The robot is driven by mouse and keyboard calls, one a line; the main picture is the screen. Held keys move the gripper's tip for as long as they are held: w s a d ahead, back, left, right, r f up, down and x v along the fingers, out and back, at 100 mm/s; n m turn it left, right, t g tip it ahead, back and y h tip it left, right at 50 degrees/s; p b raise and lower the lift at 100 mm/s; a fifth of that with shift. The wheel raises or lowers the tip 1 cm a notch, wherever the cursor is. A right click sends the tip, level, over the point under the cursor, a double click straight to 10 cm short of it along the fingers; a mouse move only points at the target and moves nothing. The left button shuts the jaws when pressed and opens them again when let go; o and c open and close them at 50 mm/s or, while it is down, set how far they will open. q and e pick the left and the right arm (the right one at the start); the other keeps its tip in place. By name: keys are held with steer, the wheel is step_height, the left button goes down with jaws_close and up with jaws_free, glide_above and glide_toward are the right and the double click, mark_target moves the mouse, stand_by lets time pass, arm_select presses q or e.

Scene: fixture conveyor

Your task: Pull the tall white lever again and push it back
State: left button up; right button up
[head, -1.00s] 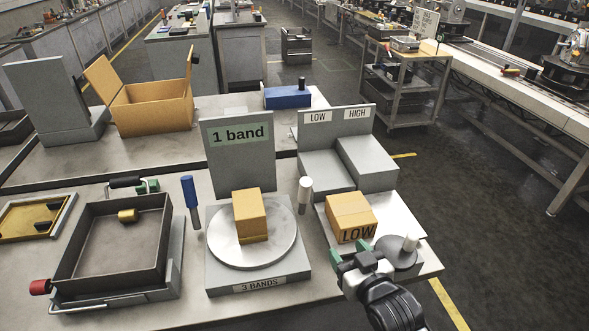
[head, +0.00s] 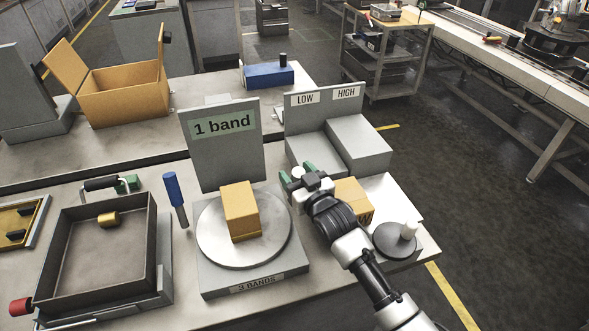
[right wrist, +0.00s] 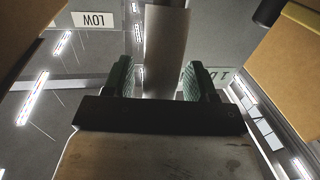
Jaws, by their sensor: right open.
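The tall white lever's tip (head: 298,171) shows at the right of the turntable fixture (head: 212,283) in the head view. My right gripper (head: 297,178) is at the lever with its jaws open; the gripper hides most of the shaft. In the right wrist view the pale lever shaft (right wrist: 165,50) stands between the two green finger pads (right wrist: 162,80), with a gap on each side. My left gripper is not in view.
A cardboard box (head: 240,210) sits on the round turntable plate. A blue lever (head: 175,195) stands at its left. Another box (head: 350,197) is partly behind my right arm, near a grey knob (head: 394,240). The LOW/HIGH step block (head: 358,148) stands behind.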

steer(key=shift+w+a, duration=0.3)
steer(key=shift+w, duration=0.25)
jaws_close()
